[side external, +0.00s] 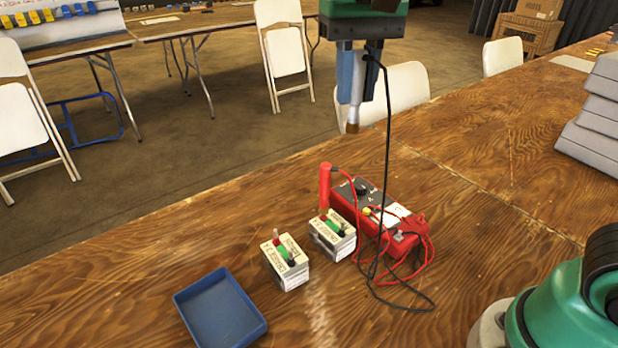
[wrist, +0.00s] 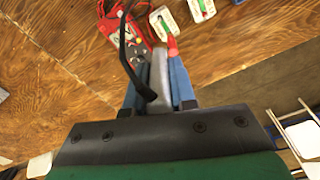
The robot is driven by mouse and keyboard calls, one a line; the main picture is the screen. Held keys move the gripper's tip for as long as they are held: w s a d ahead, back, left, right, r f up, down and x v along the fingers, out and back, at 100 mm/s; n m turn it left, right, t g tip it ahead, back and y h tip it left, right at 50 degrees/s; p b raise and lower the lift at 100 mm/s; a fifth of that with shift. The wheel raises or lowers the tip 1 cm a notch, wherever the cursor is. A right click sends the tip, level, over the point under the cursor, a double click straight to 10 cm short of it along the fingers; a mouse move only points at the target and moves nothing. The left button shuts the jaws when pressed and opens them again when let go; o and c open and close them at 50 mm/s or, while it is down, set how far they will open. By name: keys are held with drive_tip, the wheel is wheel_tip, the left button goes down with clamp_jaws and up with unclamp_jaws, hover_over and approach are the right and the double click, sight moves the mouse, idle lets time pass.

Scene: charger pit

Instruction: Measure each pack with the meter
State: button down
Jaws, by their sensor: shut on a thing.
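My gripper (side external: 357,98) is shut on a grey probe with a brownish tip (side external: 353,120), held in the air above the table and pointing down. A black lead (side external: 387,150) runs from it down to the red meter (side external: 372,205). In the wrist view the grey probe (wrist: 160,75) sits between the blue fingers. Two white packs stand on the table: one (side external: 287,265) at the left, another (side external: 330,238) next to the meter. Each has a green top patch and two terminals. A red probe (side external: 325,185) stands upright by the meter; its lower end is partly hidden.
An empty blue tray (side external: 220,310) lies at the front left of the wooden table. Red and black leads coil by the meter's right end. Grey stacked blocks (side external: 595,125) stand at the far right.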

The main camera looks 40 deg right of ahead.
wheel_tip(320, 180, up, 3)
drive_tip(key=shift+f, duration=0.1)
drive_tip(key=shift+w+a+f, duration=0.1)
drive_tip(key=shift+w+a, duration=0.05)
drive_tip(key=shift+a, duration=0.15)
drive_tip(key=shift+a+f+n, duration=0.85)
drive_tip(key=shift+a+f, duration=0.6)
drive_tip(key=shift+f, duration=1.45)
drive_tip(key=shift+a+f+n, duration=0.8)
drive_tip(key=shift+a+f, duration=0.65)
drive_tip(key=shift+f, duration=1.4)
drive_tip(key=shift+a+f+n, duration=0.85)
drive_tip(key=shift+a+f, duration=0.6)
drive_tip(key=shift+f, duration=1.45)
drive_tip(key=shift+f, duration=0.9)
drive_tip(key=shift+c, duration=1.6)
unclamp_jaws()
